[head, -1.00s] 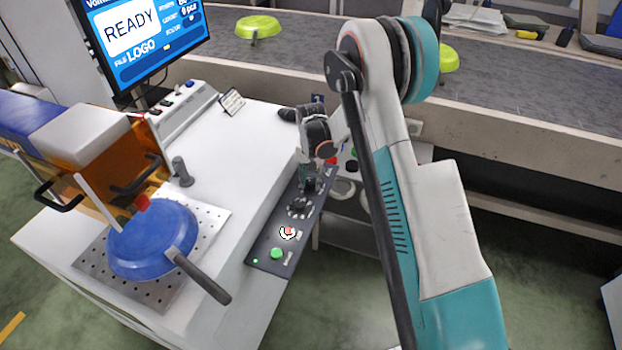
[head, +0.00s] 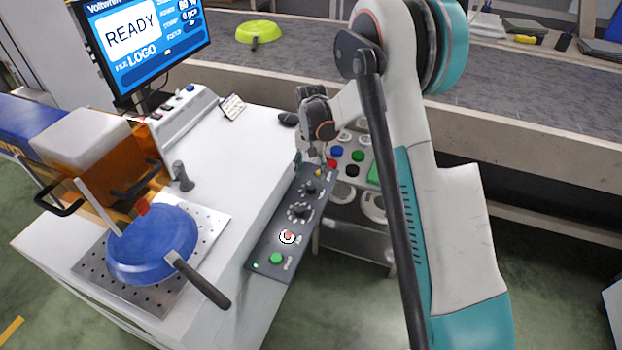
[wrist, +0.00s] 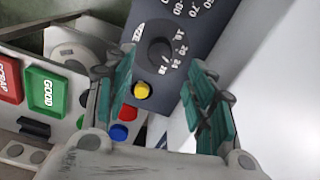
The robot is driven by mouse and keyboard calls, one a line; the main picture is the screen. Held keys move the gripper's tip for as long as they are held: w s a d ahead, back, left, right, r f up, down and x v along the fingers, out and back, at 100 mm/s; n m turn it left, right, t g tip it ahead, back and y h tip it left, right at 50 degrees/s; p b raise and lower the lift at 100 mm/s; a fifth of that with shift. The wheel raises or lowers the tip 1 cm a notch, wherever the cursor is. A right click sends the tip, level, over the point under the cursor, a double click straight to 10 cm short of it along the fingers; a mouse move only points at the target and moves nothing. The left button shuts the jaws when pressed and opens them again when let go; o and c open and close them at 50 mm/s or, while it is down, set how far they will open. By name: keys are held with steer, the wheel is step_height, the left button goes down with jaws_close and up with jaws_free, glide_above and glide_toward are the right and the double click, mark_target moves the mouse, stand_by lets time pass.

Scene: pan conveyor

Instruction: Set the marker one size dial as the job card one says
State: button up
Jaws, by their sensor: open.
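The size dial (head: 310,188) is a black knob near the far end of the dark control panel. In the wrist view the size dial (wrist: 158,51) has white numbers 16, 20, 24 and 28 around it; its exact setting is hard to read. My gripper (head: 312,160) is above the far end of the panel, apart from the dial. In the wrist view my gripper (wrist: 165,97) has its teal fingers spread with nothing between them. A small card (head: 232,106) stands at the back of the white marker; its writing is too small to read.
A yellow button (wrist: 141,90) sits beside the size dial. Another dial (head: 300,211), a red button (head: 288,237) and a green button (head: 277,258) are on the panel. A blue pan (head: 150,245) lies on the perforated plate. A screen (head: 135,45) reads READY.

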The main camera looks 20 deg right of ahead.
steer(key=shift+r, duration=2.55)
steer(key=shift+r, duration=0.1)
steer(key=s+r+n+t, duration=0.2)
steer(key=s+r+t, duration=0.1)
steer(key=s+r, duration=1.35)
steer(key=s+r+n+t, duration=0.2)
steer(key=s+n+t, duration=0.1)
steer(key=s, duration=1.4)
steer(key=shift+s+r+t, duration=0.2)
steer(key=shift+r+t, duration=0.1)
steer(key=shift+t, duration=0.3)
